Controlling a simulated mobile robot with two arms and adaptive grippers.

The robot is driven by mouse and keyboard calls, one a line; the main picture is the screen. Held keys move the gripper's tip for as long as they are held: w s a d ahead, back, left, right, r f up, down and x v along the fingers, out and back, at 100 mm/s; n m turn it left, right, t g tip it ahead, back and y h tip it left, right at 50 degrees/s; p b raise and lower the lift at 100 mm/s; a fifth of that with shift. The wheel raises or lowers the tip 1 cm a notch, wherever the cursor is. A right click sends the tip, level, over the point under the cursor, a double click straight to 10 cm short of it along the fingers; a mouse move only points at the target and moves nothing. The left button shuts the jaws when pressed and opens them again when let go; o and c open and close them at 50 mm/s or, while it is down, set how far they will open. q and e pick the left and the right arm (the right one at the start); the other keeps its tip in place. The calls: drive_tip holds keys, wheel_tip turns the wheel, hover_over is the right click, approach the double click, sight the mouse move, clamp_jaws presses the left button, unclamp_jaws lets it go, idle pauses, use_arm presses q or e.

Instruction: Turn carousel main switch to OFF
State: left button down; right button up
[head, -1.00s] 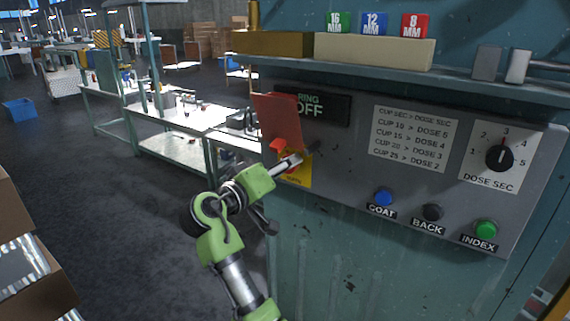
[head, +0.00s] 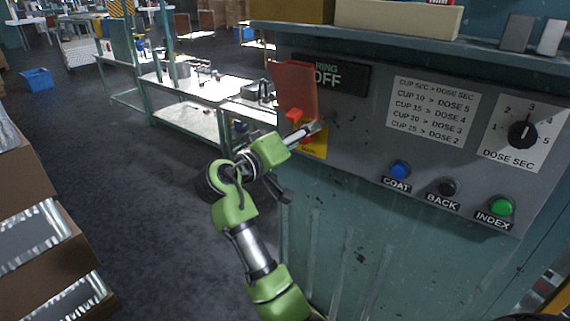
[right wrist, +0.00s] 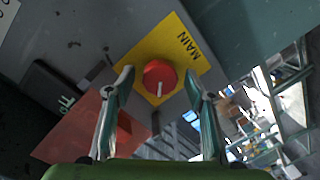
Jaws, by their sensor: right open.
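The main switch is a red round knob (right wrist: 160,78) with a white pointer line, on a yellow plate (right wrist: 187,45) lettered MAIN. The plate also shows in the head view (head: 317,147), partly behind my right gripper. A raised red see-through flap (head: 296,85) hangs beside it and shows at lower left in the right wrist view (right wrist: 80,132). My right gripper (right wrist: 159,79) is open, with one finger on each side of the knob. Contact cannot be told. In the head view the right gripper (head: 312,130) is at the panel, largely hiding the knob. My left gripper is out of view.
The grey panel (head: 365,143) carries a dark display (head: 340,77) reading OFF, a blue COAT button (head: 400,170), a black BACK button (head: 447,187), a green INDEX button (head: 501,206) and a DOSE SEC dial (head: 523,133). A shelf (head: 420,45) juts out above it.

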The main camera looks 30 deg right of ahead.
drive_tip(key=s+a+m+t+b, duration=0.2)
drive_tip(key=s+a+m+b, duration=0.35)
drive_tip(key=a+m, duration=0.95)
drive_tip(key=w+f+n+y, duration=0.2)
drive_tip(key=f+n, duration=0.2)
drive_tip(key=f, duration=0.8)
drive_tip(key=w+f+n+t+y+b, duration=0.1)
drive_tip(key=f+n, duration=0.4)
drive_tip(key=f, duration=0.7)
drive_tip(key=w+f+n+y, duration=0.4)
drive_tip(key=w+f, duration=0.1)
drive_tip(key=f, duration=0.7)
drive_tip(key=shift+f+n+t, duration=0.15)
drive_tip(key=shift+n+t, duration=0.15)
drive_tip(key=shift+t, duration=0.1)
